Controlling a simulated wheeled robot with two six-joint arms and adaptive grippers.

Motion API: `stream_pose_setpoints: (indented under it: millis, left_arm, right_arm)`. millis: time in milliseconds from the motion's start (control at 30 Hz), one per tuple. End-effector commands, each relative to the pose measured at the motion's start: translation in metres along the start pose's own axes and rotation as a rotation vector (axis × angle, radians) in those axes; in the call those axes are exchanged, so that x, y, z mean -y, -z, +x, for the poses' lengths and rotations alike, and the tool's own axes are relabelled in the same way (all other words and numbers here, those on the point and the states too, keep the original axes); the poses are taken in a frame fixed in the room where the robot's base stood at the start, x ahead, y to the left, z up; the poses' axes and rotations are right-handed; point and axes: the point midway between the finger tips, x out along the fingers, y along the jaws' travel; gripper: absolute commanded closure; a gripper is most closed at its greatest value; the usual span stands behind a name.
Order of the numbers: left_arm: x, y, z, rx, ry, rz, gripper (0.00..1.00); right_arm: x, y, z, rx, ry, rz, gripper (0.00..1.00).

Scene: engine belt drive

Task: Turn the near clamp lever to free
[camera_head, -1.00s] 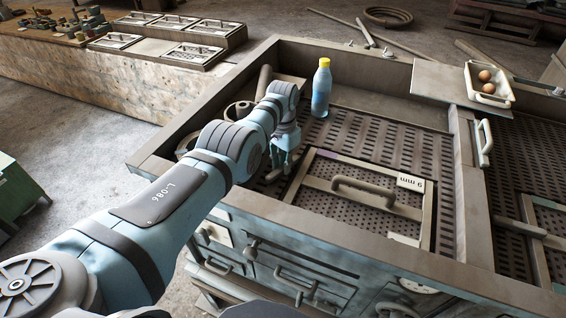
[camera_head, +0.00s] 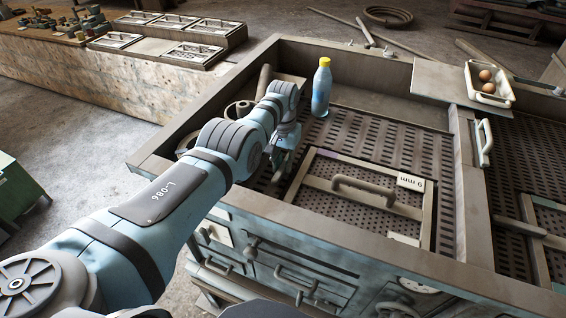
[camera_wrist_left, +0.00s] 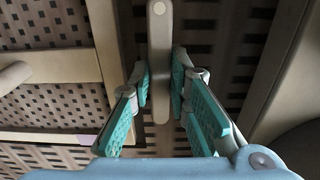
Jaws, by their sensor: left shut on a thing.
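A grey clamp lever (camera_wrist_left: 159,70), a flat bar with a pale round spot at one end, stands between my left gripper's teal finger pads in the left wrist view. My left gripper (camera_wrist_left: 163,88) is shut on this lever; the bar runs up past the fingers. In the head view my left gripper (camera_head: 279,160) is low beside the left edge of the framed perforated panel, and the wrist hides most of the lever. My right gripper is not in view.
The framed panel (camera_head: 321,158) has a bar handle (camera_head: 362,188) and a white label (camera_head: 410,182). A blue bottle (camera_head: 321,90) with a yellow cap stands behind the gripper. A white tray (camera_head: 504,98) with eggs is at the upper right. Raised bench walls surround the bay.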

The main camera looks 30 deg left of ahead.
Motion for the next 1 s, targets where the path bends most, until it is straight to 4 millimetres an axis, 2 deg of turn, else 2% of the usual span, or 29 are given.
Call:
stream_pose_setpoints:
  millis: [100, 133, 233, 533, 667, 767, 1000]
  left_arm:
    - [-0.002, -0.004, 0.005, 0.015, -0.003, 0.002, 1.00]
    - [-0.002, -0.004, 0.005, 0.015, -0.003, 0.002, 0.80]
    - [-0.001, -0.003, 0.004, 0.012, -0.002, 0.002, 0.64]
    - [0.000, -0.001, 0.001, 0.005, -0.001, 0.002, 0.63]
    - [0.000, 0.001, -0.009, 0.000, -0.001, 0.002, 0.63]
    - [0.000, 0.001, -0.025, -0.002, -0.001, 0.002, 0.63]
    - [-0.001, 0.000, -0.093, 0.002, -0.001, 0.002, 0.63]
  right_arm:
    - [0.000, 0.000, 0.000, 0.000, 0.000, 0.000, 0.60]
    - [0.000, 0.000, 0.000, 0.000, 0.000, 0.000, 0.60]
    - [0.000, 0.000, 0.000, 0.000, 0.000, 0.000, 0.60]
    - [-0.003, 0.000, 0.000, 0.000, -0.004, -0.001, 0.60]
    - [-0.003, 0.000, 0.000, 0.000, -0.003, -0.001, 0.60]
    - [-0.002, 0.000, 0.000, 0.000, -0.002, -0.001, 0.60]
    - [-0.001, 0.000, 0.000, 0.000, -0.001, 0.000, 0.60]
